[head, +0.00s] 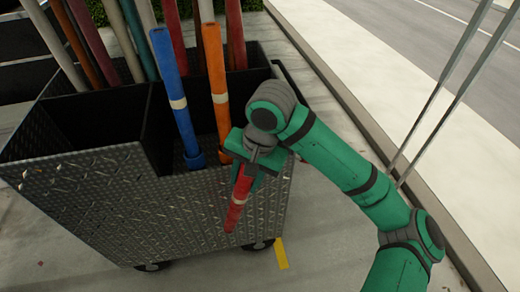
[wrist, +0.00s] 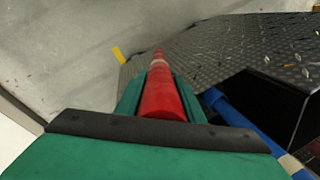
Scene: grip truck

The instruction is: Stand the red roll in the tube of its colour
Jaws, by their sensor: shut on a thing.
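The red roll (head: 236,210), with a pale band, is held in my gripper (head: 244,172). In the head view it hangs tilted, its lower end in front of the cart's near side wall. The wrist view shows the red roll (wrist: 162,92) between the two green fingers (wrist: 160,95). Dark red tubes (head: 235,35) stand among others at the back of the cart; which one matches the roll I cannot tell. A blue tube (head: 180,110) and an orange tube (head: 216,75), both with pale bands, stand nearer, just left of my gripper.
The black tread-plate cart (head: 90,195) has open compartments and wheels. Several brown, white and green poles (head: 55,45) lean at its back left. A yellow strip (head: 281,253) lies on the ground. A kerb and two thin grey poles (head: 440,85) are at right.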

